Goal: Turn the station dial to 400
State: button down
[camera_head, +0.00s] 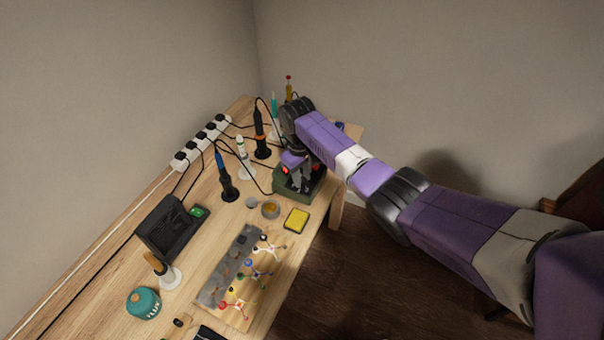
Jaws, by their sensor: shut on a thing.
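The soldering station (298,191) is a dark green box on the wooden bench, near its far right edge. A small red glow shows on its upper left part, too small to read. My gripper (300,187) reaches down over the station from the upper right and is shut at its front. The dial is hidden behind the fingers, so its setting cannot be read. The fingers appear to be closed around the dial.
Several irons in stands, including a blue-handled one (223,172), stand left of the station. A yellow sponge (297,219), a small tin (270,209) and a grey parts mat (231,266) lie nearer. A white power strip (201,142) runs along the wall.

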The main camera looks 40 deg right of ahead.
jog(key=m, duration=0.3)
jog(key=shift+m+p, duration=0.3)
jog(key=shift+m, duration=0.1)
jog(key=m, duration=0.3)
jog(key=shift+w+m, duration=0.1)
jog(key=shift+m, duration=0.2)
jog(key=m, duration=0.3)
jog(key=shift+m+g, duration=0.3)
jog(key=shift+m, duration=0.1)
jog(key=m, duration=0.3)
jog(key=shift+d+y+b, duration=0.1)
jog(key=shift+y+b, duration=0.2)
jog(key=m, duration=0.5)
jog(key=m+b, duration=0.1)
jog(key=m, duration=0.3)
jog(key=shift+d+r+m, duration=0.1)
jog(key=shift+d+m, duration=0.05)
jog(key=shift+m, duration=0.25)
jog(key=shift+y, duration=0.3)
jog(key=c, duration=1.1)
grip_release()
jog(key=shift+c, duration=0.2)
